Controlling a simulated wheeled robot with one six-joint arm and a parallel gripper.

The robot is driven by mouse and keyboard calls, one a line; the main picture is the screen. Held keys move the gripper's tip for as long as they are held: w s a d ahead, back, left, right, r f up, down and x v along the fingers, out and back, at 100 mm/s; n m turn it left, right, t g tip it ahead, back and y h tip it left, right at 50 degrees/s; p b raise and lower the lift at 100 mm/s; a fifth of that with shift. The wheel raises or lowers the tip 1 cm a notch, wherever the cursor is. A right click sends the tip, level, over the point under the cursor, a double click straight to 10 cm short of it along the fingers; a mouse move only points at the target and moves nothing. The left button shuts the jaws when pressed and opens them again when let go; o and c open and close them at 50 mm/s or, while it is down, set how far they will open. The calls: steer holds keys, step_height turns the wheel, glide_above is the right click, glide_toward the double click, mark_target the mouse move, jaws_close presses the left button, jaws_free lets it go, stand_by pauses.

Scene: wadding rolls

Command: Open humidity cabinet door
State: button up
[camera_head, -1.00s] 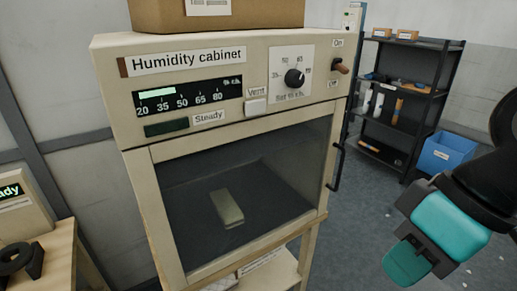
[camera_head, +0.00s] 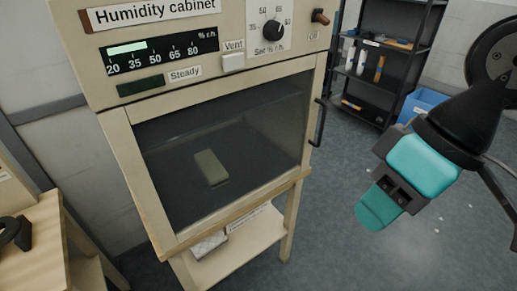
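The humidity cabinet (camera_head: 180,95) stands on a wooden stand, its front facing me. Its glazed door (camera_head: 138,170) is shut, and a small olive block (camera_head: 211,168) lies inside behind the glass. The black door handle (camera_head: 319,122) is a vertical bar on the door's right edge. My gripper (camera_head: 378,208), with teal parts, is to the right of the handle and lower, apart from it, with its tip pointing down and left. Its fingers overlap from this angle, so I cannot tell whether it is open or shut. I see nothing held in it.
The stand has a lower shelf (camera_head: 240,250) with a labelled item on it. A black rack (camera_head: 395,60) with bottles and boxes stands at the back right, beside a blue bin (camera_head: 424,101). A wooden table (camera_head: 45,225) is at the left. Floor is clear right of the cabinet.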

steer(key=shift+o, duration=0.7)
steer(key=shift+f, duration=0.15)
steer(key=w+a+f+n+t+y+b, duration=0.1)
steer(key=w+a+f+t+y+b, duration=0.15)
steer(key=w+f+b, duration=0.45)
steer(key=m+t+b, duration=0.3)
steer(key=t+b, duration=0.6)
steer(key=t, duration=0.5)
glide_toward(323, 126)
steer(key=shift+y, duration=0.35)
steer(key=x, duration=0.9)
steer(key=shift+w+d, duration=0.1)
steer(key=shift+w, duration=0.3)
steer(key=shift+w+a+f, duration=0.1)
steer(key=shift+w+a, duration=0.15)
steer(key=shift+w, duration=0.25)
